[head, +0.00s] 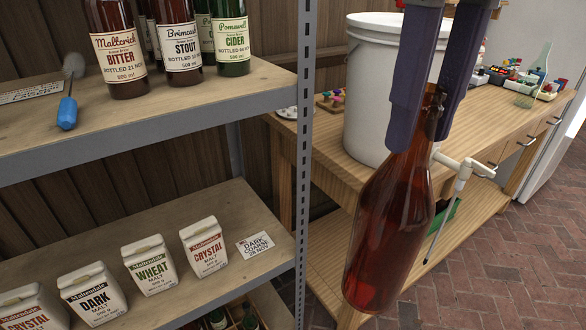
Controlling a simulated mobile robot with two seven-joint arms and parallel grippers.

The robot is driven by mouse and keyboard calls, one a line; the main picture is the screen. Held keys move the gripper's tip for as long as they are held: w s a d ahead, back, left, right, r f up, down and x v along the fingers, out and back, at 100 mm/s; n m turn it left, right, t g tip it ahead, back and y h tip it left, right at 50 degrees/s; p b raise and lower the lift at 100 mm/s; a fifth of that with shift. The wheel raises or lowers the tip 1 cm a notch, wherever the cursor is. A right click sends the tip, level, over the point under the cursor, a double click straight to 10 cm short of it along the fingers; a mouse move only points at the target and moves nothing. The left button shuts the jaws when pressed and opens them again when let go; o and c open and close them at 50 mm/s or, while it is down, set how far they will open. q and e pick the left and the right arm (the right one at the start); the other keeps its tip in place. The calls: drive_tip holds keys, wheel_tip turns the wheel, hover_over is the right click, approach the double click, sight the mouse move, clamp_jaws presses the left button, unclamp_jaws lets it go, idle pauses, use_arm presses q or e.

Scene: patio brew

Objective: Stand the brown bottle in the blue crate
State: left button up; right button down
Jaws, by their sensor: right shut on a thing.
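The brown bottle (388,232) hangs in front of the workbench at the right of the head view. It is tilted, with its base toward the lower left, and looks empty, with no label on the side I see. My right gripper (424,122) comes down from the top and is shut on the bottle's neck. Its fingers hide part of the neck. I see no blue crate in this view. My left gripper is not in view.
A metal-framed shelf (303,150) at left holds labelled bottles (183,45), a blue-handled tool (68,110) and malt bags (150,265). Bottle tops show at its bottom. A white bucket (372,100) with a tap stands on the wooden bench (325,165). Brick floor (500,270) is clear at right.

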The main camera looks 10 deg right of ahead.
drive_tip(key=s+a+f+n+b, duration=0.1)
drive_tip(key=a+f+n+b, duration=0.1)
drive_tip(key=f+b, duration=1.8)
drive_tip(key=s+a+f+n+b, duration=0.1)
drive_tip(key=f+n+b, duration=0.4)
drive_tip(key=f+b, duration=1.5)
drive_tip(key=s+a+f+n+b, duration=0.1)
drive_tip(key=a+f+n+b, duration=0.2)
drive_tip(key=f+b, duration=1.7)
wheel_tip(320, 180, down, 27)
drive_tip(key=shift+a+r+n+b, duration=0.2)
drive_tip(key=shift+a+n+b, duration=0.1)
drive_tip(key=shift+n, duration=0.1)
wheel_tip(320, 180, down, 4)
drive_tip(key=b, duration=0.3)
drive_tip(key=shift+s, duration=0.1)
drive_tip(key=shift+f, duration=0.1)
